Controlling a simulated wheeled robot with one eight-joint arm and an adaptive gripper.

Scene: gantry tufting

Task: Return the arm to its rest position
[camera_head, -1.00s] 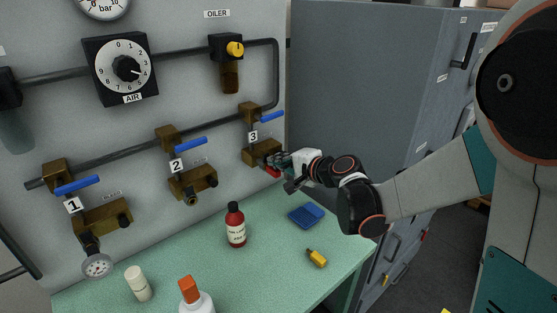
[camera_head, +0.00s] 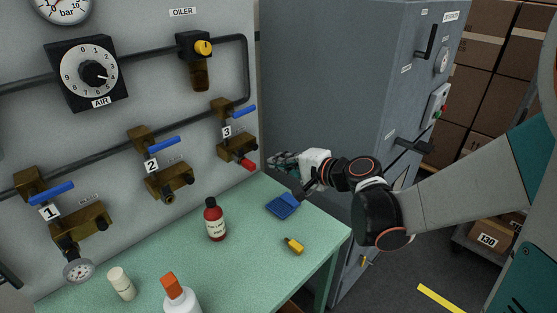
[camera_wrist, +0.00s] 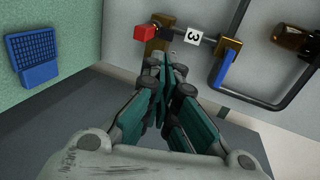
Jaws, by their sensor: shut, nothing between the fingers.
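My gripper (camera_head: 273,160) is shut and empty in the head view. It is in the air to the right of the station 3 outlet, apart from it, above the back edge of the green table. In the wrist view my gripper's teal fingers (camera_wrist: 169,68) are together with nothing between them. A red fitting (camera_head: 248,165) sits on the brass outlet block of station 3; it also shows in the wrist view (camera_wrist: 145,33), just beyond the fingertips.
The green table (camera_head: 240,258) holds a blue tray (camera_head: 282,206), a yellow piece (camera_head: 294,246), a red bottle (camera_head: 215,222), a white orange-capped bottle (camera_head: 178,296) and a cream cylinder (camera_head: 121,284). A grey cabinet (camera_head: 325,90) stands close behind my arm. Stacked boxes (camera_head: 505,65) are farther right.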

